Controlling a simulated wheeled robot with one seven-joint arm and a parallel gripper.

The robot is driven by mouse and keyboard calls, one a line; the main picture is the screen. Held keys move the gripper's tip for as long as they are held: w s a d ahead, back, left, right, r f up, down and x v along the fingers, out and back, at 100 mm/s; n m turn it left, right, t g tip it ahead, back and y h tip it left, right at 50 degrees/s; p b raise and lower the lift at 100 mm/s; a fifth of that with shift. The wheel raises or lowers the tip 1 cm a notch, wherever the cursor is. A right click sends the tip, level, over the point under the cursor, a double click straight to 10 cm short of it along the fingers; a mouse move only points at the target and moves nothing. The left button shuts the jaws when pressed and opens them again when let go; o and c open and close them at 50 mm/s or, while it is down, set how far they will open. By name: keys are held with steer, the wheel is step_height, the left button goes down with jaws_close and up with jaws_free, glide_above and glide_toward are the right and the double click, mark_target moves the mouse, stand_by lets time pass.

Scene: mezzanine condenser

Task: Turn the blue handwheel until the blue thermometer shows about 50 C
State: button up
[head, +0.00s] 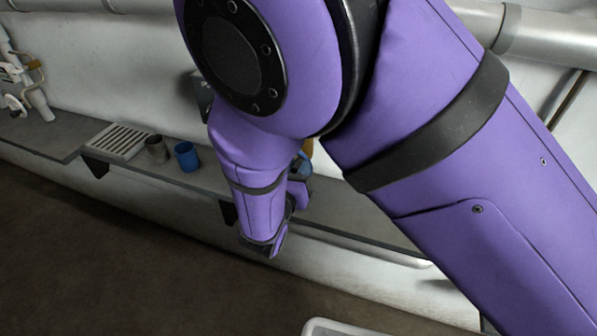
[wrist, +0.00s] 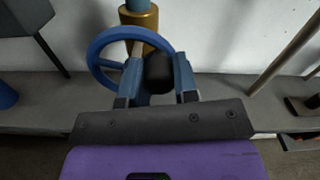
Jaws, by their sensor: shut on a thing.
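The blue handwheel (wrist: 98,48) stands in front of a brass collar (wrist: 141,22) on a blue pipe in the wrist view. In the head view only a bit of the handwheel (head: 303,162) shows beside my arm. My gripper (wrist: 156,84) is at the near right part of the wheel, its two fingers on either side of a dark knob-like part (wrist: 157,70). It is shut on the handwheel; the exact contact is partly hidden. I cannot make out the blue thermometer or its reading in either view.
A blue cup (head: 187,156), a grey cup (head: 157,149) and a slatted tray (head: 118,141) sit on the grey shelf left of my arm. A white wheel valve (head: 15,103) is at far left. A dark block (wrist: 303,105) lies at the right in the wrist view.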

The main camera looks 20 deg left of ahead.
stand_by(0.3)
steer(key=o, duration=0.9)
steer(key=shift+s, duration=0.1)
steer(key=s, duration=0.7)
steer(key=s+a, duration=0.1)
steer(key=s, duration=0.2)
steer(key=shift+s, duration=0.3)
